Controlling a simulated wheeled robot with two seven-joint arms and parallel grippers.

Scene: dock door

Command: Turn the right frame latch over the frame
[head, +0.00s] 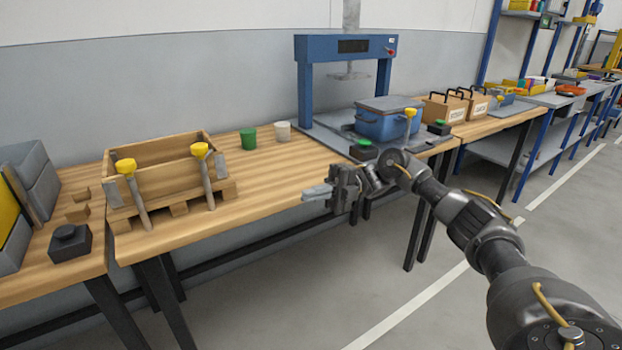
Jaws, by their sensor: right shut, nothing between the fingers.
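A wooden frame (165,172) like an open box sits on a small pallet (180,205) on the left part of the bench. The right frame latch (207,182) is a grey bar with a yellow knob at its upper end. It stands at the right of the frame's front side, leaning slightly. A similar left latch (139,198) stands near the front left. I cannot tell whether either bar overlaps the frame's top edge. My right gripper (306,195) is shut and empty, in front of the bench edge, well right of the right latch. My left gripper is not in view.
Green (248,138) and white (283,131) cups stand behind on the bench. A blue press (304,75) with a blue box (382,122) and another yellow-topped bar (410,115) stands right. A dark block (70,243) lies left.

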